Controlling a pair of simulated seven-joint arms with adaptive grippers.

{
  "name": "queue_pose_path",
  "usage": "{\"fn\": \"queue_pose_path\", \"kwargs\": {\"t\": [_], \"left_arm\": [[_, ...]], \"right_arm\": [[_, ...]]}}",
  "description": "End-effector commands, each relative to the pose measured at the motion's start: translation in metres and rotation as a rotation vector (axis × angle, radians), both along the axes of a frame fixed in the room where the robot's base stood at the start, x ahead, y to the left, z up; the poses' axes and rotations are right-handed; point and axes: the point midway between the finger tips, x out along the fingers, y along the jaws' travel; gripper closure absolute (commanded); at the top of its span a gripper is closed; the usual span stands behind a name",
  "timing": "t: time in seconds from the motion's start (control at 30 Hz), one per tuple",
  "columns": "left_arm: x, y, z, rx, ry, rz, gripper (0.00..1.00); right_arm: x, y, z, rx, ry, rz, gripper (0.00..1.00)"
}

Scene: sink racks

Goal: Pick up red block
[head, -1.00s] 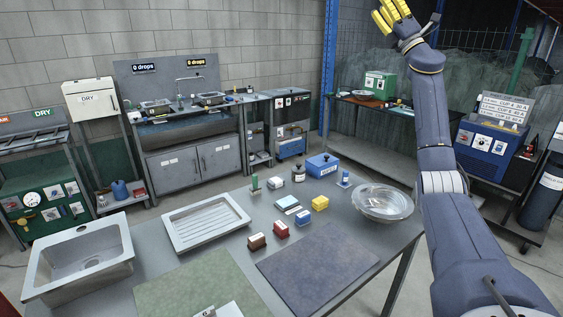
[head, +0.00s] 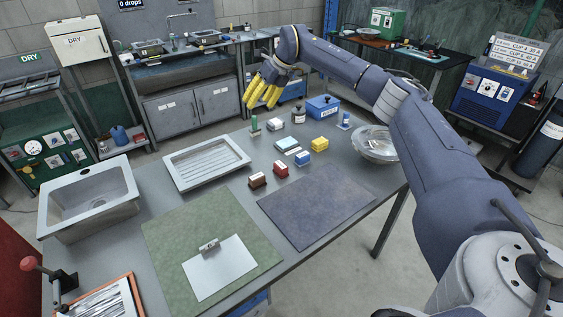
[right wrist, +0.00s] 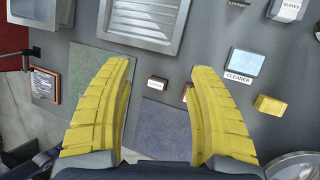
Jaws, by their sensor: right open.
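The red block (head: 281,169) sits on the grey table, between a brown block (head: 257,180) and a blue block (head: 303,157). My right gripper (head: 262,96) has yellow fingers and is open and empty. It hangs in the air above the table's far side, well above the red block and apart from it. In the right wrist view the open fingers (right wrist: 161,68) point over the table. There the red block (right wrist: 186,92) is mostly hidden by the right-hand finger. My left gripper is not in view.
A glass bowl (head: 374,146) is at the right edge. A dark mat (head: 316,205) in front is bare. A white drying tray (head: 206,163) lies left.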

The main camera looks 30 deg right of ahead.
Motion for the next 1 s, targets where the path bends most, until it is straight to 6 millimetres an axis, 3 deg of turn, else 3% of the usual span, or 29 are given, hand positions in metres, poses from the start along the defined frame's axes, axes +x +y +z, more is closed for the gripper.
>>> {"fn": "queue_pose_path", "kwargs": {"t": [0.1, 0.2, 0.4, 0.67, 1.0], "left_arm": [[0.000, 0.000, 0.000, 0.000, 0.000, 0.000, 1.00], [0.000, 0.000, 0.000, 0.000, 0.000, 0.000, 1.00], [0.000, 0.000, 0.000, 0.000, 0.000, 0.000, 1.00], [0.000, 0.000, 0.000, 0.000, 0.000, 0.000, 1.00], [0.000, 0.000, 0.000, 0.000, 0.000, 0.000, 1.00]], "right_arm": [[-0.021, -0.010, -0.039, -0.128, 0.144, -0.013, 0.42], [-0.037, -0.021, -0.062, -0.217, 0.241, -0.031, 0.42], [-0.058, -0.039, -0.085, -0.328, 0.353, -0.062, 0.42], [-0.065, -0.044, -0.110, -0.360, 0.389, -0.072, 0.42], [-0.065, -0.044, -0.172, -0.358, 0.388, -0.072, 0.42]]}}
